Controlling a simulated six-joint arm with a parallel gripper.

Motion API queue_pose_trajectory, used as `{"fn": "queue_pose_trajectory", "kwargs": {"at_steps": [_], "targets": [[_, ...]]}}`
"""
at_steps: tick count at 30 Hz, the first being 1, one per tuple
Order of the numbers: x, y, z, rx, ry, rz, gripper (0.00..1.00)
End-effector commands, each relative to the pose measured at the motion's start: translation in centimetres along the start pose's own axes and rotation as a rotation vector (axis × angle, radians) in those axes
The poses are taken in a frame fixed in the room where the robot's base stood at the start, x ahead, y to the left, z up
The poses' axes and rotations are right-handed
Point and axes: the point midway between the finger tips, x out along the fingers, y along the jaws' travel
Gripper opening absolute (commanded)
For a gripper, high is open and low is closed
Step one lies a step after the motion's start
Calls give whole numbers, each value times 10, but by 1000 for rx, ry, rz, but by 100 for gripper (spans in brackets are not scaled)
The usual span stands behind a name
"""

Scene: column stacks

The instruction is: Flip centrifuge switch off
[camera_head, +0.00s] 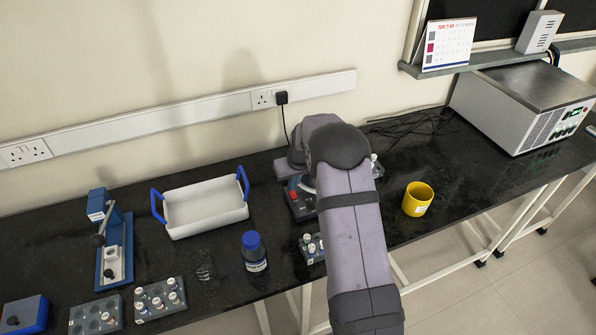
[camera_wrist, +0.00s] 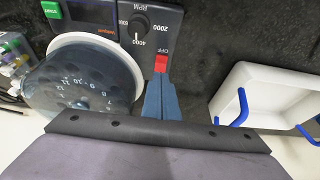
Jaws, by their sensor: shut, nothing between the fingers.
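The centrifuge (camera_head: 301,208) sits on the black bench, partly hidden behind my arm in the head view. In the wrist view its dark panel (camera_wrist: 105,14) carries a red switch (camera_wrist: 161,61) with the word OFF beside it. A round rotor with numbered positions (camera_wrist: 80,85) lies inside a white rim. My gripper (camera_wrist: 160,80) is shut and empty, its blue-grey fingertips just at the edge of the red switch. I cannot tell whether they touch it. The fingers are hidden by the arm in the head view.
A white tray with blue handles (camera_head: 205,207) stands left of the centrifuge. A blue-capped bottle (camera_head: 254,252) and a tube rack (camera_head: 312,248) are in front. A yellow cup (camera_head: 417,199) stands to the right. A black knob (camera_wrist: 137,27) is close to the switch.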

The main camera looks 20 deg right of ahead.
Motion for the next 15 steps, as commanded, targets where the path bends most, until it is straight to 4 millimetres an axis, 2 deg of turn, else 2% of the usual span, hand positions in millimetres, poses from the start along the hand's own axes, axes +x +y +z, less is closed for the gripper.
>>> {"fn": "queue_pose_trajectory", "kwargs": {"at_steps": [1, 4, 8, 15], "targets": [[-13, 0, -4, 0, 2, 1, 0], [-31, 0, -8, 0, 2, 1, 0], [-42, 0, -1, 1, 4, 1, 0], [-79, 0, 7, 1, 5, 2, 0]]}}
